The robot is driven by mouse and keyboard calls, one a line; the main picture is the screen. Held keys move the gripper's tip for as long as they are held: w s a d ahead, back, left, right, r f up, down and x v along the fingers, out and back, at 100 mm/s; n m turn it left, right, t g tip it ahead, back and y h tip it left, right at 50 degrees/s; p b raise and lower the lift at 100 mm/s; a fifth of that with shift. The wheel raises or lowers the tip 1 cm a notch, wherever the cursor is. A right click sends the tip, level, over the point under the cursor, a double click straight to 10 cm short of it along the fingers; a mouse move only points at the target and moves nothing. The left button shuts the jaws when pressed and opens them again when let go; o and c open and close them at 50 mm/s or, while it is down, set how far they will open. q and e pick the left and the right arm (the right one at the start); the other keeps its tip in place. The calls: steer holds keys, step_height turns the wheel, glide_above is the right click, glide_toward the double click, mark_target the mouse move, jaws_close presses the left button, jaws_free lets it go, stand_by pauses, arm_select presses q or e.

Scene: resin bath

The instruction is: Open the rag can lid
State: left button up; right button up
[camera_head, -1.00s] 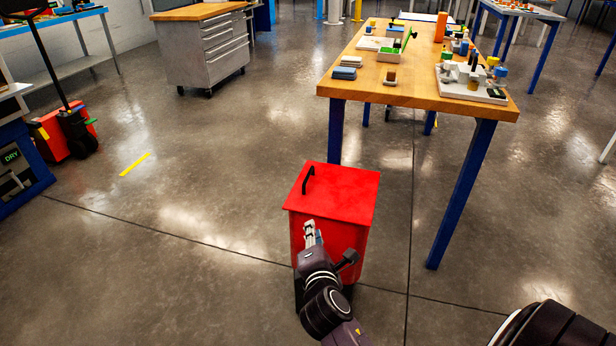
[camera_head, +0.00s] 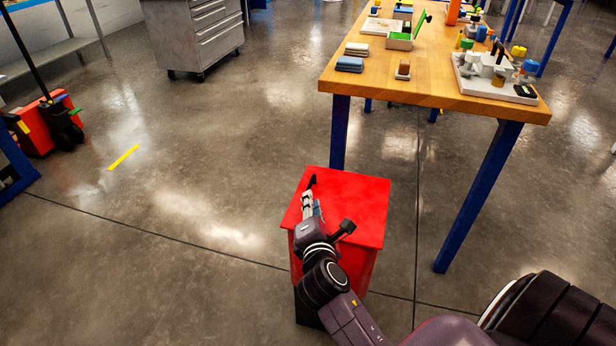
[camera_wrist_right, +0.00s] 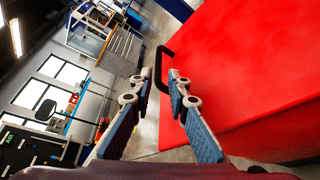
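The red rag can (camera_head: 358,262) stands on the floor with its flat red lid (camera_head: 352,205) lying shut on top. A black bar handle (camera_head: 311,181) stands at the left edge of the lid and is partly covered by my gripper. My right gripper (camera_head: 307,198) is over the left part of the lid, at the handle. In the right wrist view its two fingers (camera_wrist_right: 160,78) are apart, and the black handle (camera_wrist_right: 160,62) shows between and just beyond the tips. I cannot tell whether either finger touches it. My left gripper is not in view.
A wooden-topped table (camera_head: 440,95) with blue legs stands behind and right of the can, carrying small parts. A grey drawer cabinet (camera_head: 205,35) is at the back left. A red wheeled unit (camera_head: 40,128) stands at far left. The floor left of the can is clear.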

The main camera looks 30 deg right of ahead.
mark_target(309, 185)
steer(key=shift+w+d, duration=0.35)
steer(key=shift+w, duration=0.3)
steer(key=b+x, duration=0.1)
steer(key=x, duration=0.4)
steer(key=shift+f, duration=0.15)
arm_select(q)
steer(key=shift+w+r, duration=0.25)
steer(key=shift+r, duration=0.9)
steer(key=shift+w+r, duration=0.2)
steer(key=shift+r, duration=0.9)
arm_select(e)
steer(key=shift+w+d+f, duration=0.1)
steer(key=shift+w+d, duration=0.25)
steer(key=shift+w, duration=0.2)
jaws_close()
